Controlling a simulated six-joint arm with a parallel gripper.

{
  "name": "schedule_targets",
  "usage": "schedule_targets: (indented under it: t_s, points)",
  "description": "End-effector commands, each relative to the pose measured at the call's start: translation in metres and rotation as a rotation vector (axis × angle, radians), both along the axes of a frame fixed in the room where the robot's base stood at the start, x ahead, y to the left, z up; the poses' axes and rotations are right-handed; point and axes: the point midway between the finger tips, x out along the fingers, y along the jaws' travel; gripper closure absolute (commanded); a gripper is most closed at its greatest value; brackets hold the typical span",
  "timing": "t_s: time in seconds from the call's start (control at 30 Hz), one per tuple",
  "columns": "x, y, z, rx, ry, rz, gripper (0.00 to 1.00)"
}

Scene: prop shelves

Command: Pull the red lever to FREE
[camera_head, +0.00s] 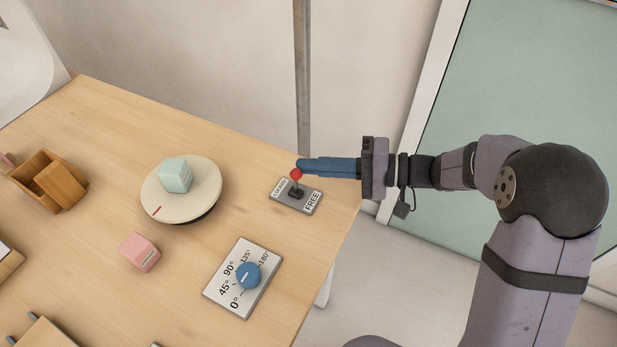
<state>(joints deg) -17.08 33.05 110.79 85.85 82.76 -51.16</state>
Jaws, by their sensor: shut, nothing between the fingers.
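The red lever (296,175) has a round red knob on a short dark stem. It stands on a small grey plate (309,206) near the table's right corner. The plate's right side is marked FREE, and its left side has a smaller label that is hard to read. The stem looks nearly upright. My gripper (302,166) reaches in from the right with its blue fingers shut and empty. Its tips are just above and beside the red knob in the picture. I cannot tell whether they touch it.
A blue knob (248,275) sits on a white angle-marked plate in front. A round turntable (158,193) with a mint cube (175,175) is to the left. A pink cube (140,252) and a wooden box (30,170) are farther left. The table (95,110) has bare room between them.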

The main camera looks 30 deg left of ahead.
Motion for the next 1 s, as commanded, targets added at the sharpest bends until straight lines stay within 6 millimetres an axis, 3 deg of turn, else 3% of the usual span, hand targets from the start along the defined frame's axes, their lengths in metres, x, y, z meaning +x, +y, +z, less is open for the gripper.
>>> schedule_targets:
  t_s: [0.03,0.57,0.93,1.0]
  points:
    - [-0.001,-0.002,-0.008,0.024,0.002,0.002,1.0]
    - [0.002,-0.005,-0.003,0.076,0.001,0.002,1.0]
    - [0.032,0.018,-0.005,0.077,-0.001,0.003,1.0]
    - [0.038,0.002,-0.003,0.078,0.0,-0.003,1.0]
